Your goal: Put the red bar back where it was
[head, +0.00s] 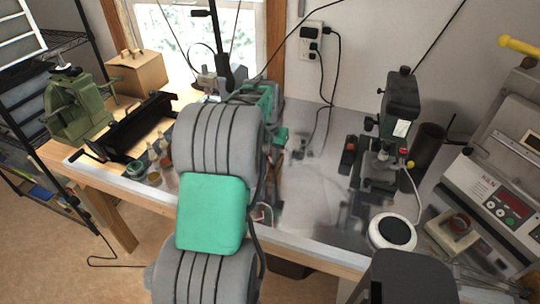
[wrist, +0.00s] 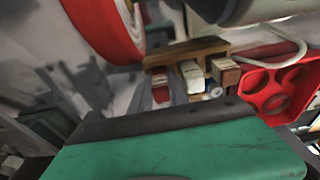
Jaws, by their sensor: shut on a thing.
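In the wrist view a green part with a black edge (wrist: 180,150), which I take to be the body of my gripper, fills the bottom. Its fingertips do not show clearly. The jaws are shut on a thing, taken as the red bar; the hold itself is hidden. Beyond the black edge several short blocks sit by a wooden strip, one with a red face (wrist: 160,89), one pale (wrist: 191,77) and one reddish-brown (wrist: 226,72). I cannot tell whether any of them is the red bar. In the head view my arm hides its own end and the bench behind it.
A large red rounded thing (wrist: 105,30) is close at the upper left in the wrist view, and a red holder with round holes (wrist: 285,92) is at the right. On the metal bench (head: 310,205) stand a microscope-like device (head: 401,100) and a round white-rimmed dish (head: 392,232).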

